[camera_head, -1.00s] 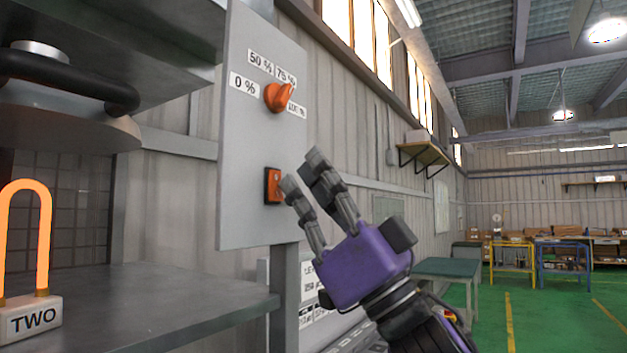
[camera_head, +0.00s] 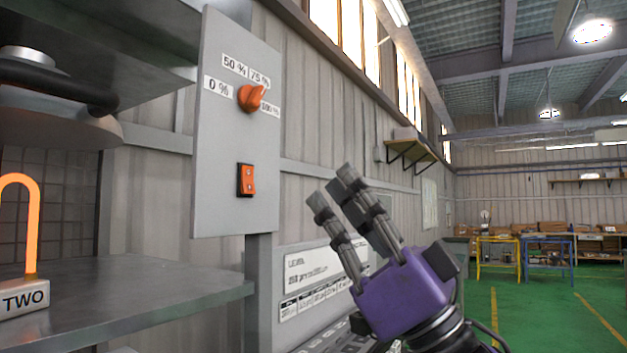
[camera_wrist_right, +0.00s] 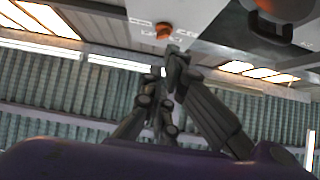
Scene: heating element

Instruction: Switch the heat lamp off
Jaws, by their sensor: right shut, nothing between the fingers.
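The grey control panel (camera_head: 211,196) stands left of centre in the head view. On it is an orange rocker switch (camera_head: 246,180) in a dark frame. Above it is an orange dial (camera_head: 251,98), its pointer toward the upper right, among labels from 0 % to 100 %. The dial also shows in the right wrist view (camera_wrist_right: 164,30). My right gripper (camera_head: 333,188) is shut and empty, to the right of the panel and apart from the switch. My left gripper is not in view.
A metal shelf (camera_head: 150,290) carries the element's base, with a dark rounded fixture (camera_head: 50,130) above it. A white sign (camera_head: 325,265) is behind my right gripper. Open green floor (camera_head: 520,310) and workbenches lie to the right.

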